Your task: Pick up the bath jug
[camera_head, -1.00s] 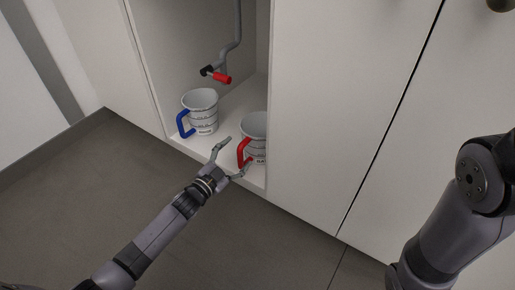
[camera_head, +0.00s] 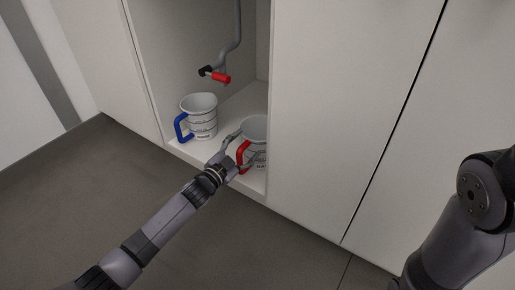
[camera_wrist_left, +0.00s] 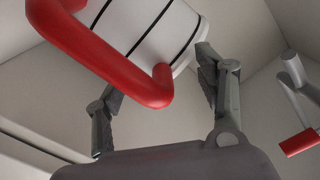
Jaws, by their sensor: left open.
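Two white jugs with dark bands stand upright in the open cupboard; I cannot tell which is the bath jug. One has a blue handle (camera_head: 182,127) on a white body (camera_head: 202,117). The other has a red handle (camera_head: 243,155) on a white body (camera_head: 256,131), partly behind the cupboard's right edge. My left gripper (camera_head: 244,147) is open at the red-handled jug. In the left wrist view, the open fingers (camera_wrist_left: 158,95) lie either side of the red handle's lower end (camera_wrist_left: 150,88) and part of the body (camera_wrist_left: 160,28). Contact is unclear. My right gripper is out of view.
A grey pipe (camera_head: 237,40) with a red-handled valve (camera_head: 221,77) hangs above the jugs at the back. The cupboard's side panels and the closed white door (camera_head: 335,110) bound the opening. The dark floor (camera_head: 90,190) in front is clear.

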